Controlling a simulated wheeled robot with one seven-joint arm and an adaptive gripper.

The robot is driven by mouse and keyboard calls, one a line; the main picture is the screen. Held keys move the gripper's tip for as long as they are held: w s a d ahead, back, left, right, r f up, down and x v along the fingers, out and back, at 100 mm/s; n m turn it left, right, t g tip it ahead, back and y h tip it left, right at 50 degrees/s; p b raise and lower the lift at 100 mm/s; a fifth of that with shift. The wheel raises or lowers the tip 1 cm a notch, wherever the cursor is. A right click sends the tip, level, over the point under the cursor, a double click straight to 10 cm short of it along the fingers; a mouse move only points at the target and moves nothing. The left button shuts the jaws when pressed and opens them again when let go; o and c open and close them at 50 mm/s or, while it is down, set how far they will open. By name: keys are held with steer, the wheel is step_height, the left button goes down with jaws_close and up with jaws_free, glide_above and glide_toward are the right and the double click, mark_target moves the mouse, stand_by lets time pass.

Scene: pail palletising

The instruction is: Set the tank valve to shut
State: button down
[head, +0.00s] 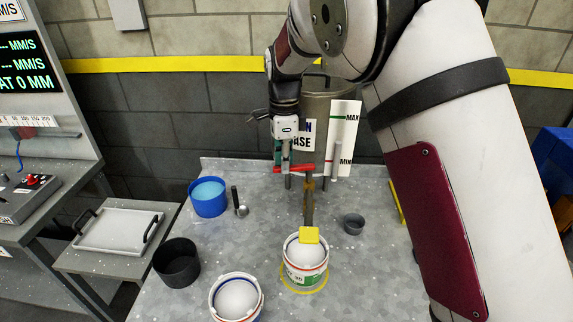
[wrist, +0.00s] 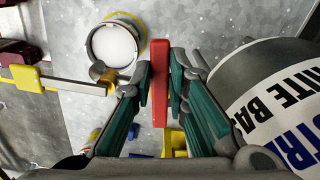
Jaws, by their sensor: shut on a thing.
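The tank (head: 316,108) is a grey cylinder on legs at the back of the table. It also shows in the wrist view (wrist: 250,75) with part of its label. A brass valve body (head: 309,184) shows in front of it. A red bar-shaped handle (head: 302,168) lies roughly sideways by the valve. My gripper (head: 285,165) is shut on this handle; in the wrist view the handle (wrist: 159,85) stands between the green-sided fingers. A dark bar with a yellow end (head: 309,236) reaches forward from the brass part, over a white pail (head: 306,279).
A yellow ring (head: 284,285) surrounds the pail's base. A second pail (head: 237,312), a dark pot (head: 177,264), a blue tub (head: 208,206), a ladle (head: 240,210) and a grey cup (head: 353,225) stand around. A MAX/MIN board (head: 346,130) is beside the tank.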

steer(key=shift+w+m, duration=0.7)
steer(key=shift+m, duration=0.4)
steer(key=c, duration=1.6)
jaws_free()
steer(key=shift+o, duration=0.2)
steer(key=shift+r, duration=0.15)
step_height(320, 180, up, 12)
steer(key=shift+d, duration=0.1)
